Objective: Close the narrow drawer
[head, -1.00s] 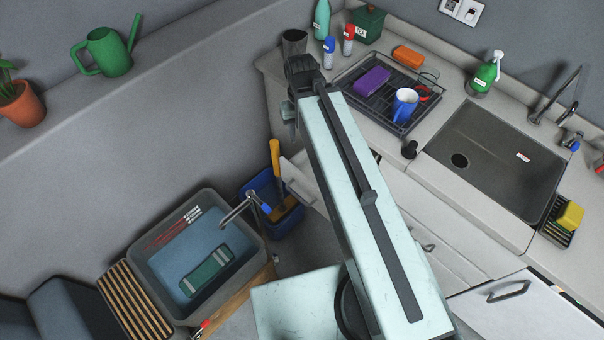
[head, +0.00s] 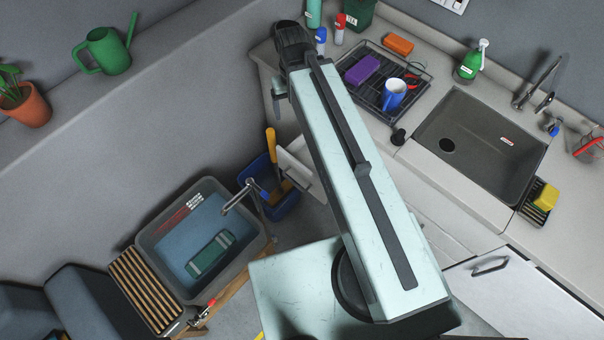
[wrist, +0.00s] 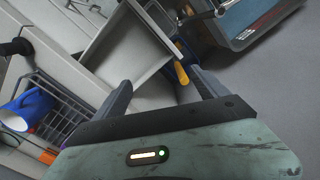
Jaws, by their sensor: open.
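The narrow drawer (head: 300,168) stands open, pulled out from the cabinet beside my arm in the head view. My arm hides part of it there. In the wrist view the drawer (wrist: 128,42) shows as a pale open box with a grey inside that looks empty. My gripper (wrist: 160,88) is open, with its two dark fingers spread and nothing between them. In the wrist view the fingers lie in front of the drawer's near end. I cannot tell whether they touch it.
A blue bucket (head: 279,205) with a yellow-handled tool stands near the drawer. A grey water tub (head: 150,242) is at lower left. The counter holds a dish rack (head: 362,91) with a blue mug (head: 394,94), and a sink (head: 480,145).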

